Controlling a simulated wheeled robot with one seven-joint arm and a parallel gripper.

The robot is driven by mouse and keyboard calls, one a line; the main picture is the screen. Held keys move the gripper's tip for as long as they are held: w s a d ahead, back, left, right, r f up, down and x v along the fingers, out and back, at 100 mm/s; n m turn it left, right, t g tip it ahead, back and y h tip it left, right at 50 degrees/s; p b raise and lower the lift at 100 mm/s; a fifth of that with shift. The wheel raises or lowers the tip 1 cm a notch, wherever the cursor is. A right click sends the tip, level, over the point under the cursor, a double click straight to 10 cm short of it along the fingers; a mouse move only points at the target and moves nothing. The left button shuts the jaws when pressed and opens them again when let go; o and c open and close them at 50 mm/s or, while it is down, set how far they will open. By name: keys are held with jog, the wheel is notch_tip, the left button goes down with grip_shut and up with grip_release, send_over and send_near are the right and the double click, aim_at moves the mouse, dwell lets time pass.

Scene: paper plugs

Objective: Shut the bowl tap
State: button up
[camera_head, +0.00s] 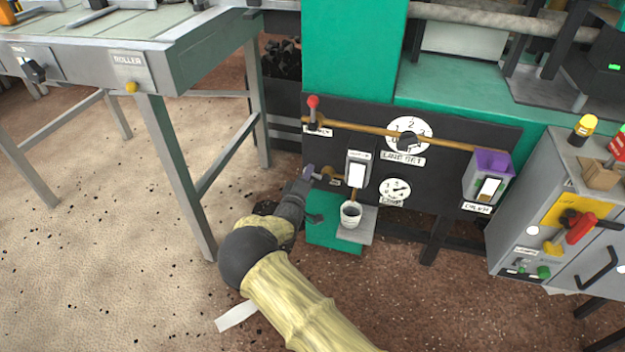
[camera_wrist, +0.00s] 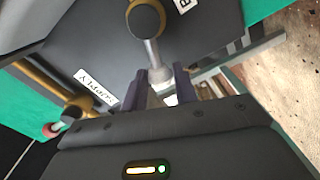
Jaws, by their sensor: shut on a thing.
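The bowl tap (camera_head: 327,176) is a small brass fitting low on the left of the dark panel, partly hidden by my gripper. In the wrist view its round brass body with a grey centre shows at the top, and its grey lever (camera_wrist: 153,50) runs down between my fingers. A label beside it is cut off after "B".
The supply tap, with a red-tipped lever (camera_head: 313,102), sits above on the brass pipe (camera_head: 390,135). A small bowl (camera_head: 350,214) stands on a ledge below the panel. A grey table (camera_head: 165,80) is left; a control cabinet (camera_head: 550,225) is right.

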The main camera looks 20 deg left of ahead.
jog(key=shift+d+r+m, duration=0.25)
jog(key=shift+r+m, duration=0.3)
jog(key=shift+m, duration=0.55)
jog(key=shift+d+r+m+p, duration=0.25)
jog(key=shift+r+m, duration=0.1)
jog(key=shift+m, duration=0.45)
jog(key=shift+d+r+m+p, duration=0.15)
jog(key=shift+d+r+m, duration=0.15)
jog(key=shift+m, duration=0.5)
jog(key=shift+w, duration=0.1)
jog(key=shift+d+r+m, duration=0.25)
jog(key=shift+d+m, duration=0.05)
jog(key=shift+m, duration=0.45)
jog(key=shift+d+r+m, duration=0.2)
jog(key=shift+d+m, duration=0.1)
jog(key=shift+m, duration=0.45)
